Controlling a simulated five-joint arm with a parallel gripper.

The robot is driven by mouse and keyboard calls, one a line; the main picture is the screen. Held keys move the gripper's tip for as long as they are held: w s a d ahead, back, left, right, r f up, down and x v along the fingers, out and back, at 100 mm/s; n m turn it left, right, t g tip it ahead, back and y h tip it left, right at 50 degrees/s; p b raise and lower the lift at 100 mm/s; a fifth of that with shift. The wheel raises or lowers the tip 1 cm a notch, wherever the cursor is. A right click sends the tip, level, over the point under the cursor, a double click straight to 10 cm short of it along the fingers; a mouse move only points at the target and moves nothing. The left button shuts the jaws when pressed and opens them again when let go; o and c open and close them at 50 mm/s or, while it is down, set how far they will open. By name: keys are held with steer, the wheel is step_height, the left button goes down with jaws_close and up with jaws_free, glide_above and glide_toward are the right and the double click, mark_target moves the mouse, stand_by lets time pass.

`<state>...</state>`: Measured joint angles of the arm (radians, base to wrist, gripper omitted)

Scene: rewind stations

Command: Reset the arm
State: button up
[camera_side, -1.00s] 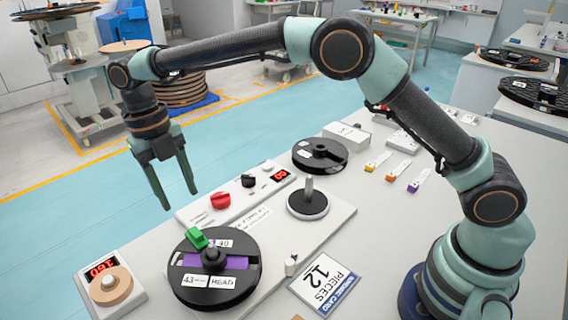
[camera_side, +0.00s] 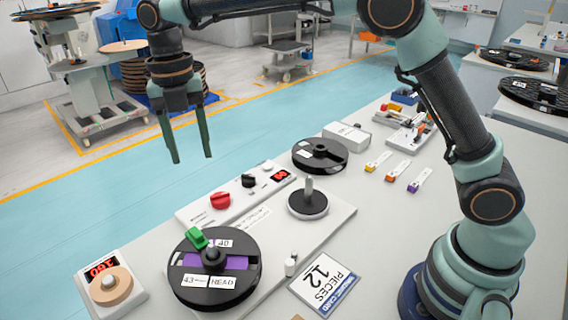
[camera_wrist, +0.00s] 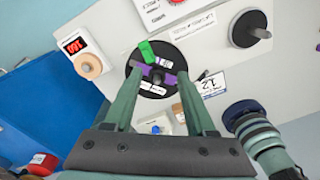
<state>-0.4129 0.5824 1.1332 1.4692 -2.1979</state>
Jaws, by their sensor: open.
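My gripper (camera_side: 190,158) is open and empty, raised in the air above and behind the bench's left part in the side view. Its two green fingers point down, apart; they also show in the wrist view (camera_wrist: 160,95). Below stands a black reel (camera_side: 238,287) with a purple band, white labels and a green clip (camera_side: 197,238) on its rim. The reel also shows in the wrist view (camera_wrist: 180,64), beyond my fingertips. My gripper touches nothing.
A counter box reading 160 (camera_side: 135,300) sits left of the reel. A bare spindle (camera_side: 308,203), a second black reel (camera_side: 320,154), a red knob (camera_side: 220,200) and a card reading 12 PIECES (camera_side: 325,283) are on the bench. The air around my gripper is clear.

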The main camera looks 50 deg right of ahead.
steer(key=s+d+r+m+t, duration=0.2)
steer(key=s+d+r+m, duration=0.15)
steer(key=d+m, duration=0.35)
steer(key=s+d+r+m+t, duration=0.1)
steer(key=s+d+r+m, duration=0.1)
steer(key=s+d+m, duration=0.45)
steer(key=s+d+f+m+t, duration=0.3)
steer(key=s+d+m, duration=0.3)
steer(key=m, duration=1)
steer(key=shift+s+d+f, duration=0.2)
steer(key=shift+s+f, duration=0.15)
steer(key=shift+s, duration=0.05)
steer(key=shift+m, duration=0.25)
